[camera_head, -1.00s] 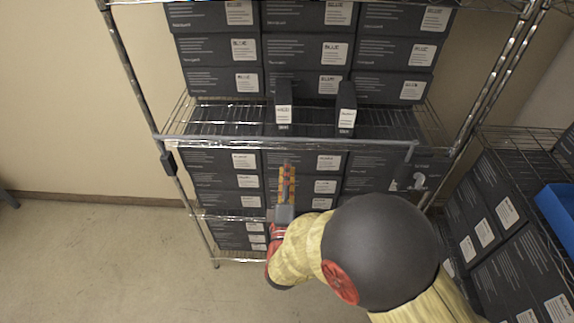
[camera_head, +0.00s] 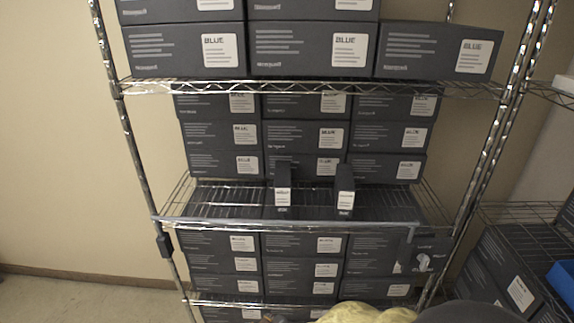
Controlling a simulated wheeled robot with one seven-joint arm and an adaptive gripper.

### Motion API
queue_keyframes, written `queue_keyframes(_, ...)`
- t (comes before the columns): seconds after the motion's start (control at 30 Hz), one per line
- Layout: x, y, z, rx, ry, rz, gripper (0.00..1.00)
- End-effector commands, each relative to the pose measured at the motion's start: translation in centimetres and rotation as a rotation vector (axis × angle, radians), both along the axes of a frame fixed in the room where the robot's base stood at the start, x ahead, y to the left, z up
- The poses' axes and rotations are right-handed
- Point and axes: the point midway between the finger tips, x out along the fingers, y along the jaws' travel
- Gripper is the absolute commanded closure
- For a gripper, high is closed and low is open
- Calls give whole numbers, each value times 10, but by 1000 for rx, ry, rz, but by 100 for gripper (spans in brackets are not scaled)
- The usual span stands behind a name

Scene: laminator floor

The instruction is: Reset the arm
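My arm shows only at the bottom edge of the head view, as a yellow sleeve-like link (camera_head: 365,314) and a dark rounded link to its right. My gripper is out of the picture or hidden below the bottom edge, so its fingers do not show. Nothing held by it can be seen.
A chrome wire shelf rack (camera_head: 330,222) stands ahead, stacked with dark boxes labelled BLUE (camera_head: 185,50). Two small upright dark boxes (camera_head: 282,190) (camera_head: 345,192) stand on the middle shelf. A second rack (camera_head: 520,212) with boxes and a blue bin (camera_head: 562,278) is at right. Floor at left is clear.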

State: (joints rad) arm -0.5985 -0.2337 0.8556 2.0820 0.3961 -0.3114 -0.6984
Motion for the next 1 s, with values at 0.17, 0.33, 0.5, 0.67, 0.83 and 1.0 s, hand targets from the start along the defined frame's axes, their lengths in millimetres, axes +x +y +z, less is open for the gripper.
queue_keyframes(0.17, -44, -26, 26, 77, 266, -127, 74)
queue_keyframes(0.33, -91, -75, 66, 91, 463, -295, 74)
queue_keyframes(0.5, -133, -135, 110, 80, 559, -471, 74)
queue_keyframes(0.67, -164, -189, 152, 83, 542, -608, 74)
queue_keyframes(0.83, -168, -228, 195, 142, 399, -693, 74)
queue_keyframes(1.0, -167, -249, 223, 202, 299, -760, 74)
